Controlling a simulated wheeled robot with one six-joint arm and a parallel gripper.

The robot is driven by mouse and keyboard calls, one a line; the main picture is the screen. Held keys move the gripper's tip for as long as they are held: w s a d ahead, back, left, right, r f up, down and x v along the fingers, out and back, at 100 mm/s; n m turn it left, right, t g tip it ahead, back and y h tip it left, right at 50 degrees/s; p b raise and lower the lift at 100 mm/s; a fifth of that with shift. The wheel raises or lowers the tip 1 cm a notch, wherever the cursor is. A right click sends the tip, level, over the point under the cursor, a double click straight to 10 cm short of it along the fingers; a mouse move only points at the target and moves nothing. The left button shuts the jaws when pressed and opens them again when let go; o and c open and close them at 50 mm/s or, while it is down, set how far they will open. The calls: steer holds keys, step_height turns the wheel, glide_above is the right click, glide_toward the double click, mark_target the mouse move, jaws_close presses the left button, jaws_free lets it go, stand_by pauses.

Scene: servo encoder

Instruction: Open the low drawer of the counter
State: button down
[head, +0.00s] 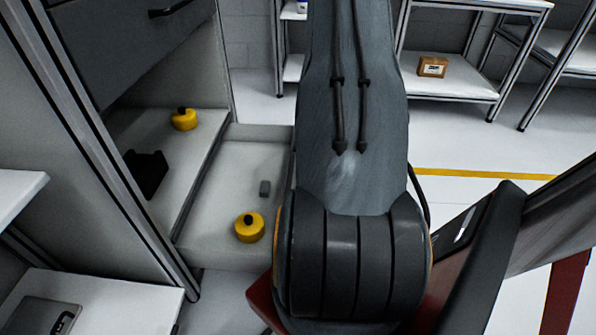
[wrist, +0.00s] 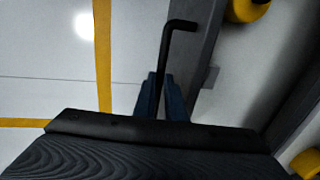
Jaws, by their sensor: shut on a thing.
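The low drawer (head: 222,195) of the counter (head: 150,215) is pulled well out. My arm hides the gripper, the handle and the drawer's front in the head view.
A second yellow piece (head: 184,119) and a black object (head: 146,173) sit inside the counter behind the drawer. An upper drawer (head: 135,45) is above. Shelving with a cardboard box (head: 432,67) stands at the back right. Floor beyond the drawer is clear.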

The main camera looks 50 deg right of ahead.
steer(key=shift+s+d, duration=0.15)
steer(key=shift+s, duration=0.05)
steer(key=c, duration=1.8)
jaws_free()
steer(key=shift+r, duration=0.1)
steer(key=r+p, duration=0.1)
steer(key=r, duration=0.1)
steer(key=r+p, duration=0.1)
steer(key=r, duration=0.2)
steer(key=s+d+r+p, duration=0.1)
steer(key=r, duration=0.1)
steer(key=shift+r, duration=0.2)
